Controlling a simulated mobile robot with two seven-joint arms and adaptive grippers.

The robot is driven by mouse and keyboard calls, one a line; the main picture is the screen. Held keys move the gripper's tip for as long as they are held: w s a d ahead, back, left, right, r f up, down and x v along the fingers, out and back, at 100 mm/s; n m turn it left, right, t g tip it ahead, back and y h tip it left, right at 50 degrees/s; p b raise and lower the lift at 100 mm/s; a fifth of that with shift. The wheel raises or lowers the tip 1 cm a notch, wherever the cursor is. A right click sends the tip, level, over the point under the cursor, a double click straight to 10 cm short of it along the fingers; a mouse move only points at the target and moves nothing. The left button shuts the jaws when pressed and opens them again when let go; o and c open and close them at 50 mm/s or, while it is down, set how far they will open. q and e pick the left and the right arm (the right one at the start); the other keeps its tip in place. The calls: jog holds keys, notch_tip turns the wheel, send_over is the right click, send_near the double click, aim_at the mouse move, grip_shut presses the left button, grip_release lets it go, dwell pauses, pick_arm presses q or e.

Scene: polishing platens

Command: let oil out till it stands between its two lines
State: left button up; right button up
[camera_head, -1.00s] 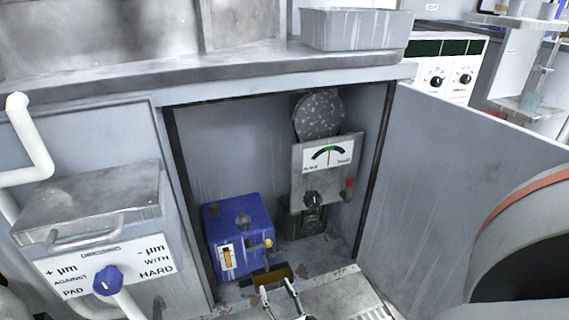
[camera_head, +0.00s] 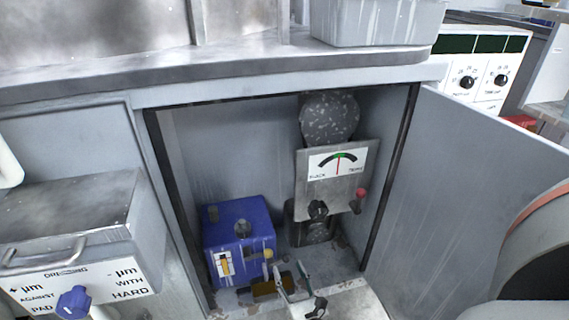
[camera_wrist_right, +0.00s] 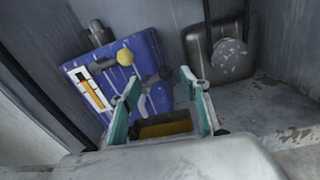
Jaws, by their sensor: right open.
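A blue oil tank (camera_head: 237,236) stands on the floor of the open cabinet, at its left. Its front has a white sight gauge (camera_head: 224,264) with an orange column, also in the right wrist view (camera_wrist_right: 91,88); I cannot read the level against the lines. A yellow knob (camera_wrist_right: 125,57) sits beside the gauge, with a grey tap (camera_wrist_right: 152,82) below it. A small tray (camera_wrist_right: 166,129) with brown-yellow liquid lies in front of the tank. My right gripper (camera_wrist_right: 160,82) is open and empty, its fingers either side of the tap area, apparently not touching it. My left gripper is not in view.
A dial unit (camera_head: 337,172) with a black knob and red lever stands right of the tank. The open door (camera_head: 440,200) bounds the right side. A dressing box (camera_head: 75,240) with a blue knob is at the left. The worktop (camera_head: 230,72) overhangs the cabinet.

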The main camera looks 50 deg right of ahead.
aim_at(285, 262)
jog(key=x, duration=0.4)
jog(key=shift+f+b, duration=0.15)
jog(key=shift+b, duration=0.15)
jog(key=shift+x, duration=0.85)
jog(key=shift+s, duration=0.1)
jog(key=c, duration=1.2)
